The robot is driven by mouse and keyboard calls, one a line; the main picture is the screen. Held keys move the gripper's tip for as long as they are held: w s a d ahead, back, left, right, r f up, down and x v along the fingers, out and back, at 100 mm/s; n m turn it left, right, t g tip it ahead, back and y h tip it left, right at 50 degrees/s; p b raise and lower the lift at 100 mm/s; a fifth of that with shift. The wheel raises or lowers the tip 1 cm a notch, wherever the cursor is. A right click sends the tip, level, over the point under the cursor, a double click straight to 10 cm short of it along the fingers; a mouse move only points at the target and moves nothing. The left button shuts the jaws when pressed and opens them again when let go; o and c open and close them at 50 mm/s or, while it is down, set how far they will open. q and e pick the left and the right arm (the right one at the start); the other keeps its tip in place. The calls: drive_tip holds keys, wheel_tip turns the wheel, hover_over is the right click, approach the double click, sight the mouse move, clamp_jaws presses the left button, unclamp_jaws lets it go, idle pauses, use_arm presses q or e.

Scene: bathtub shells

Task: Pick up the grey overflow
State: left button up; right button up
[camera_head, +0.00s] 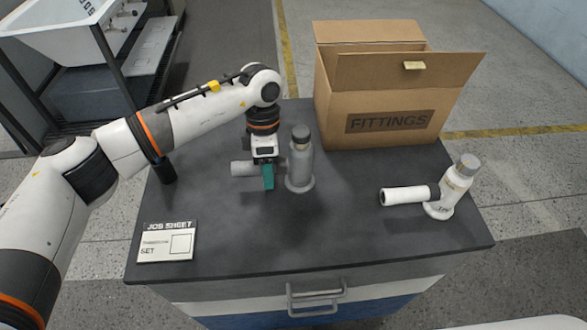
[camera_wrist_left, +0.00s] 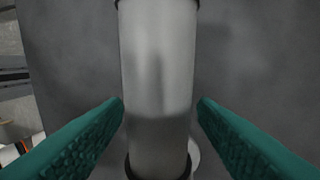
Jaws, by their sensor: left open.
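The grey overflow (camera_head: 301,163) stands on the dark worktop, with an upright body on a round foot and a grey tube (camera_head: 242,169) lying to its left. My left gripper (camera_head: 268,178), with green fingers, is low over the tube, left of the upright body, and hides where the two parts meet. In the left wrist view the grey cylinder (camera_wrist_left: 158,85), with dark rings at both ends, lies between the open fingers (camera_wrist_left: 160,112). Narrow gaps seem to show on both sides. My right gripper is not in view.
A white fitting (camera_head: 452,190) with a white tube (camera_head: 403,196) is at the worktop's right. An open cardboard box (camera_head: 391,112) marked FITTINGS stands at the back right. A job sheet (camera_head: 167,242) lies front left. The front middle of the worktop is clear.

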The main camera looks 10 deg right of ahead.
use_arm(q)
drive_tip(key=shift+f, duration=0.1)
idle(0.3)
drive_tip(key=c, duration=1.1)
drive_tip(key=shift+r+p, duration=0.35)
wheel_tip(320, 180, up, 10)
drive_tip(key=shift+f+b, duration=0.1)
drive_tip(key=shift+b, duration=0.85)
drive_tip(key=shift+f, duration=0.1)
